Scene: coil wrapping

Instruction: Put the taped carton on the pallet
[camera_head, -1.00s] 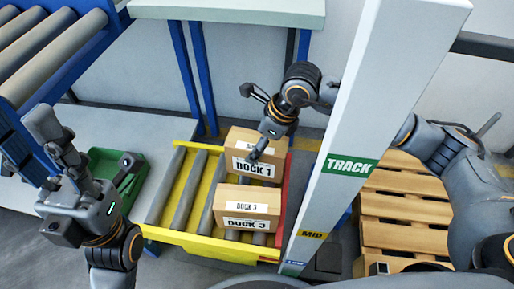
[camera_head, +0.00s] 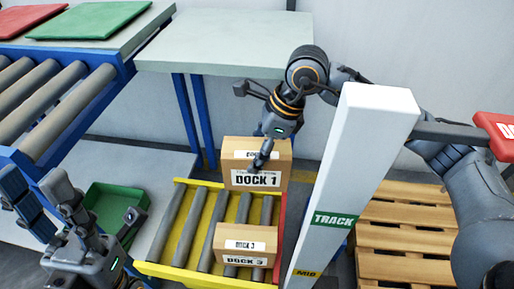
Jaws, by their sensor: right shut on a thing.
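A brown carton labelled DOCK 1 (camera_head: 279,157) is held at the far end of the yellow roller conveyor (camera_head: 165,270). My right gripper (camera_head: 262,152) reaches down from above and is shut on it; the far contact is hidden. A second carton labelled DOCK 3 (camera_head: 262,236) sits on the rollers nearer to me. I cannot make out tape on either carton. The wooden pallet (camera_head: 400,237) lies at the right, partly behind the white post and my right arm, with bare slats in view. My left gripper (camera_head: 75,205) is open and empty at the lower left.
A white post marked TRACK (camera_head: 350,170) stands between conveyor and pallet. A green bin (camera_head: 105,205) lies left of the conveyor. A grey-topped table (camera_head: 220,40) and a blue-framed roller rack (camera_head: 60,100) stand behind. A red lettered board (camera_head: 497,130) is at the right edge.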

